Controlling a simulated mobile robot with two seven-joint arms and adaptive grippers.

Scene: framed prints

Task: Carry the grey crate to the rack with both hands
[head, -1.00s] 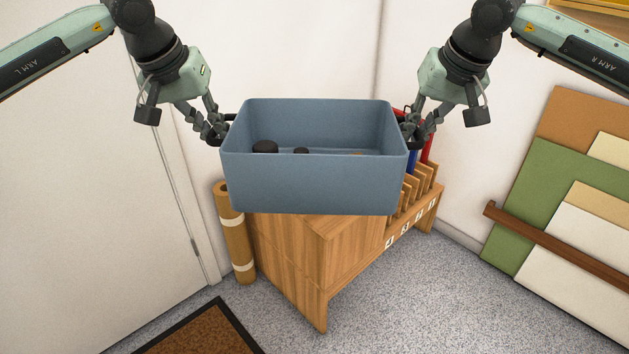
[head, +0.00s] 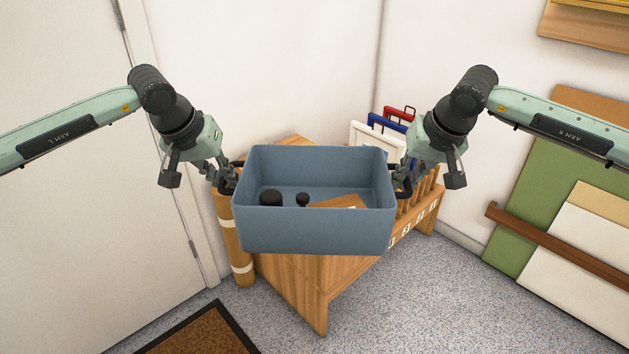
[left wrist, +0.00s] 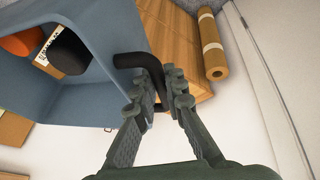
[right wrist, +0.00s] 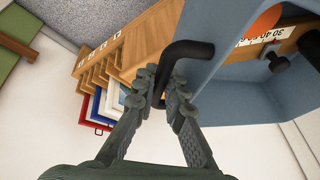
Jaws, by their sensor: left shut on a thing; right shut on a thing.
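The grey-blue crate (head: 312,232) hangs level between my grippers, in front of and above the wooden rack (head: 300,285) in the head view. My left gripper (head: 228,180) is shut on the crate's black left handle, which shows in the left wrist view (left wrist: 142,62). My right gripper (head: 403,180) is shut on the black right handle, seen in the right wrist view (right wrist: 182,52). Inside the crate are two black items (head: 270,198), a brown flat piece (head: 340,201), and an orange round thing (right wrist: 262,22) beside a ruler-like strip. The crate hides much of the rack's top.
A brown roll (head: 238,262) stands left of the rack. Framed prints in red, blue and white (head: 375,136) stand in the rack's slots. Coloured boards (head: 560,200) lean on the right wall behind a brown rail. A doormat (head: 205,332) lies at front left; the floor at right is clear.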

